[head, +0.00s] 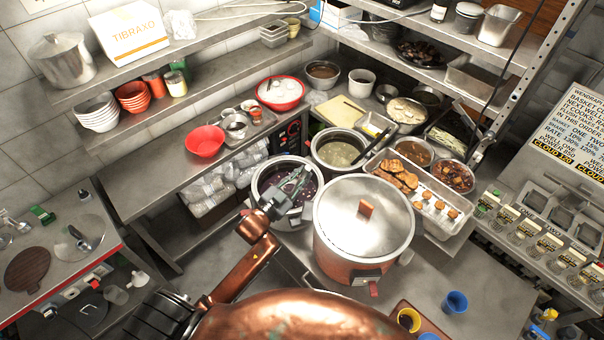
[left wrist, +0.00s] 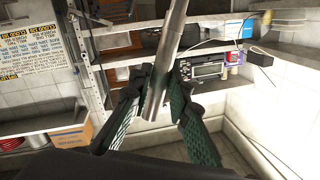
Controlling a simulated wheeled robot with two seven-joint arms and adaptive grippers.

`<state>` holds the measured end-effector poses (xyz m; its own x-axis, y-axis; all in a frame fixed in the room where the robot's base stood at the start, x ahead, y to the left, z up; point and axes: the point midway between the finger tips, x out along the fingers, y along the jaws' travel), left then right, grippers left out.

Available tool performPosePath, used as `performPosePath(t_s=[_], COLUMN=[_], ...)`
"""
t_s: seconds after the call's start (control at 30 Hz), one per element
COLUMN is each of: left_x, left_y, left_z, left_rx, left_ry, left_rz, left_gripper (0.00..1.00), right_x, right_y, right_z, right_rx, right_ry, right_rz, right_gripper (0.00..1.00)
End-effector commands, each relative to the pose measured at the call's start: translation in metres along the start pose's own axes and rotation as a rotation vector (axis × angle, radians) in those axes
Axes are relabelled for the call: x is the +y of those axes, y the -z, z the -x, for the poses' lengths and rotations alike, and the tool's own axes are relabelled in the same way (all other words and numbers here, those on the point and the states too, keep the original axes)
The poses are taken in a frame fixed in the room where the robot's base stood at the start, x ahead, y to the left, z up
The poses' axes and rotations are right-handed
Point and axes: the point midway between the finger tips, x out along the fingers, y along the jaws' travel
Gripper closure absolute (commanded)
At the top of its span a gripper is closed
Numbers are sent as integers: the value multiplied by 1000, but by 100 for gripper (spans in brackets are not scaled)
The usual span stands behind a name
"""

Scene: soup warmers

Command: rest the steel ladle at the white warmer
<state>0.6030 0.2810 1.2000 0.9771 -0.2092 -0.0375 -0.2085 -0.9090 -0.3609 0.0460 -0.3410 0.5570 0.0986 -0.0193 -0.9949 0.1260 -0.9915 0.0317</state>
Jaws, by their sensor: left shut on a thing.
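My left gripper (head: 294,180) is over the round white-rimmed warmer (head: 259,186) with dark purple soup. In the left wrist view its two green-padded fingers (left wrist: 160,112) are shut on a steel rod, the handle of the steel ladle (left wrist: 168,60). The handle runs up and out of the top of that view. In the head view I cannot make out the ladle clearly against the gripper and soup, and its bowl is not clearly seen. I cannot tell whether the ladle touches the warmer. My right gripper is not in view.
A large lidded cooker (head: 365,215) stands close right of the soup warmer. A second open warmer (head: 340,148) with greenish soup is behind. A food tray (head: 455,222) is at the right. Red bowl (head: 204,141) and shelves (head: 160,185) lie left and back.

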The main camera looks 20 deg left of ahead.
Motion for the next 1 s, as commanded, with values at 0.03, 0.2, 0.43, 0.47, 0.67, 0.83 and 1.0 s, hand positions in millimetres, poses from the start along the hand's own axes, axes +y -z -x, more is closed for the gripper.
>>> performPosePath(t_s=[0.03,0.2,0.43,0.47,0.67,0.83,1.0], left_x=[3,8,16,17,24,30,36], left_y=[-7,-22,-42,-45,-62,-78,-92], left_z=[0,-1,-2,-2,-3,-3,-4], left_rx=[1,1,1,1,1,1,1], left_ry=[0,0,1,1,1,1,1], left_rz=[-1,-2,-2,-3,-2,-2,-1], left_gripper=[100,100,100,100,100,100,100], right_x=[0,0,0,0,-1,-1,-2], right_y=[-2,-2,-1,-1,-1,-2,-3], right_z=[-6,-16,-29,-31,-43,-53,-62], right_rx=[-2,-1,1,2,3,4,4], right_ry=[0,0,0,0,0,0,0], right_rz=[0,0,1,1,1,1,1], right_gripper=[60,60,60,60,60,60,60])
